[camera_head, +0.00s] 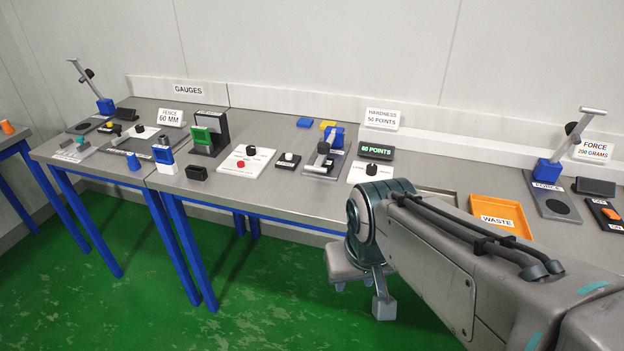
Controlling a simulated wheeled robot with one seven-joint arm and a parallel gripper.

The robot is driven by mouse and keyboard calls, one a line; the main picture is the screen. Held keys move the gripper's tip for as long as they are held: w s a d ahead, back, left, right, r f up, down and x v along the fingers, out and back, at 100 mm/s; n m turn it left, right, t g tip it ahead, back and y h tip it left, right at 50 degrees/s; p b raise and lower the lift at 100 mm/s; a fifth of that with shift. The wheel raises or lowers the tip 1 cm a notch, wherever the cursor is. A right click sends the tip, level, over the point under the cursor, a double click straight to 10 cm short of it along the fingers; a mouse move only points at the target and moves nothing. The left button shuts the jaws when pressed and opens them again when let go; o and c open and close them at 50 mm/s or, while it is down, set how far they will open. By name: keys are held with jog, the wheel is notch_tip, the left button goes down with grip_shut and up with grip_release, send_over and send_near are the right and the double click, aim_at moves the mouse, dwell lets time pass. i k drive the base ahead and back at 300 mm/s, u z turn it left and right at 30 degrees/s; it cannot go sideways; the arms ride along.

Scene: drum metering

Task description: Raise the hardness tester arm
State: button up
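The hardness tester (337,138) is a blue block on a grey base plate near the middle of the bench. A silver arm with a black knob (323,147) lies low in front of the blue block. The sign reading "HARDNESS 50 POINTS" (382,118) stands behind it to the right. A black display (377,150) beside it reads "60 POINTS" in green. My gripper (360,284) hangs in front of the bench, below and to the right of the tester, apart from it.
An orange WASTE tray (478,205) is on the bench to the right. A blue FORCE gauge (541,175) with a raised lever stands farther right. A white panel with knobs (246,160) and a green-and-black gauge (208,133) are to the left. The green floor in front is clear.

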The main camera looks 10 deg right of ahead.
aim_at(322, 147)
jog(key=u, duration=0.35)
jog(key=k, duration=0.2)
jog(key=z, duration=1.05)
jog(key=i, duration=0.9)
jog(key=u, duration=0.45)
